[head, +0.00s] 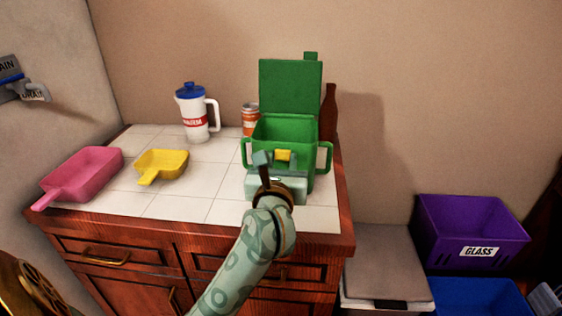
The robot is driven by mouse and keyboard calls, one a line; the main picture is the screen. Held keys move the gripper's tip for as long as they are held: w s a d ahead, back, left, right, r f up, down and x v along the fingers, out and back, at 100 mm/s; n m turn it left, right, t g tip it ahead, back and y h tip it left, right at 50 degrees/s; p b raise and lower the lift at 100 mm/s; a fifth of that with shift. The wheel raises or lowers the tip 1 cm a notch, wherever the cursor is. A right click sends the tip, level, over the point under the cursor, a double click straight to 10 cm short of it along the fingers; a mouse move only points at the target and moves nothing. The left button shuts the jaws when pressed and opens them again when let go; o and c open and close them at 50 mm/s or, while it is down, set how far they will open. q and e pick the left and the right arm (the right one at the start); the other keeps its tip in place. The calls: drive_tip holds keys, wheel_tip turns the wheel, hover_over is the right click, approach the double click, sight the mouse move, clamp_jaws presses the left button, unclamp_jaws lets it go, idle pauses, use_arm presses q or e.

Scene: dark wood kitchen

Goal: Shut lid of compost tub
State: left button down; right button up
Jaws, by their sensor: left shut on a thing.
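The green compost tub (308,150) stands on the white tiled counter, with a handle on each side. Its lid (291,88) is open and stands upright at the back, with a small tab on top. I cannot tell whether this piece is part of the tub. My gripper and arm hide the lower front of the tub. My right gripper is not in view.
A white pitcher with a blue lid (197,113), an orange can (250,118) and a brown bottle (329,112) stand near the tub. A yellow scoop (163,165) and a pink scoop (82,175) lie left. A purple glass bin (473,232) is right of the counter.

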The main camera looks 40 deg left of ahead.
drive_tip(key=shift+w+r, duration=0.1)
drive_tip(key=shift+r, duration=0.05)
use_arm(q)
drive_tip(key=c, duration=1)
unclamp_jaws()
drive_tip(key=p+v, duration=0.2)
drive_tip(key=v, duration=1.4)
drive_tip(key=shift+s+p, duration=0.2)
drive_tip(key=shift+p, duration=0.2)
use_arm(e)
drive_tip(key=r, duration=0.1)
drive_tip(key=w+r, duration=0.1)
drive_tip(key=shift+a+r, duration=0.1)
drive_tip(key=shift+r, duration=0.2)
use_arm(q)
drive_tip(key=shift+f, duration=0.1)
